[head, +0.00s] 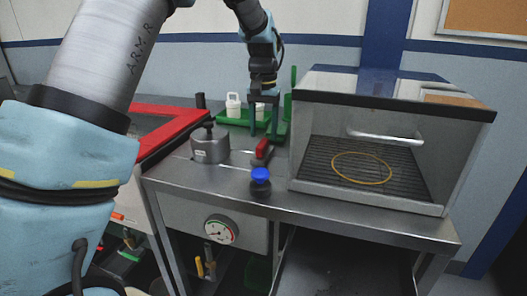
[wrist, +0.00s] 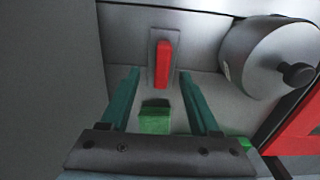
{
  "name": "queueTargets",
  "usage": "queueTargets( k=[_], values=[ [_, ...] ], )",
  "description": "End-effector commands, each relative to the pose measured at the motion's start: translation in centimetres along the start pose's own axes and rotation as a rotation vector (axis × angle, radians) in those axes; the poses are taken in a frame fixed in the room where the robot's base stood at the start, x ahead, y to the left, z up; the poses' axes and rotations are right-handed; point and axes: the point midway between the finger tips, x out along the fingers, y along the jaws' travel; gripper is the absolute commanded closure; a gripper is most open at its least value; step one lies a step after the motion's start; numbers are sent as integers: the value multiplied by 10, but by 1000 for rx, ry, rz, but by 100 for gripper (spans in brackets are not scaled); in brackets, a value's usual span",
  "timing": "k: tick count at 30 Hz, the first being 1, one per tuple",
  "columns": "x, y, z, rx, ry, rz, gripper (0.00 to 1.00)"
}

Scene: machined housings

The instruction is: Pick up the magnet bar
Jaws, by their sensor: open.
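The magnet bar appears to be the red bar (head: 262,149) on a grey base, lying on the steel worktop. In the wrist view the red bar (wrist: 162,64) stands out on its narrow grey plate, just beyond the fingertips and roughly centred between them. My gripper (head: 264,132) points down just above and behind the bar in the head view. In the wrist view my gripper (wrist: 159,76) has its two teal fingers wide apart with nothing held. Whether a fingertip touches the bar cannot be told.
A grey cylindrical housing with a knob (head: 210,145) stands left of the bar. A blue-topped knob (head: 260,176) is in front. A steel-sided cabinet (head: 365,208) stands close on the right. A green tray (head: 232,117) with white containers lies behind. A green block (wrist: 155,118) shows between my fingers.

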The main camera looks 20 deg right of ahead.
Motion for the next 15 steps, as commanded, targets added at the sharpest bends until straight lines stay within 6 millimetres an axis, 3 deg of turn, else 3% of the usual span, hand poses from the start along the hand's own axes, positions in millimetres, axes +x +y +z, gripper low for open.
queueTargets(
  k=[9,15],
  values=[
    [42,-2,-1,0,-3,0,38],
    [48,-2,-1,0,0,-1,38]
  ],
)
